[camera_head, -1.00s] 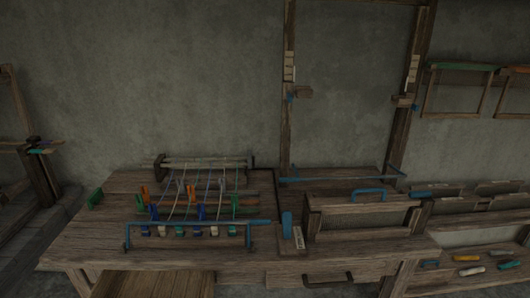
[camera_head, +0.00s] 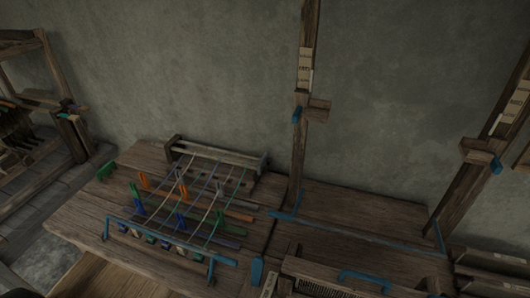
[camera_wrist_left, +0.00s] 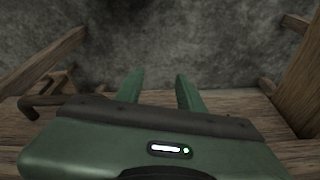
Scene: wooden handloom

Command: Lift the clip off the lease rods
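Threads run over a wooden table from a roller (camera_head: 220,155) at the back to a blue bar (camera_head: 165,240) at the front. Coloured rods (camera_head: 200,198) lie across under or among the threads; they look like the lease rods. I cannot tell which is the task's clip. My left gripper (camera_wrist_left: 158,75) shows in the left wrist view, its two green fingers apart with nothing between them. My right gripper is not in view.
A wooden post (camera_head: 304,110) with a blue-tipped block rises behind the table. A blue rail (camera_head: 365,234) and a framed part with a blue handle (camera_head: 362,277) lie at the right. A wooden rack (camera_head: 50,100) stands at the far left. The left wrist view shows wooden beams around the gripper.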

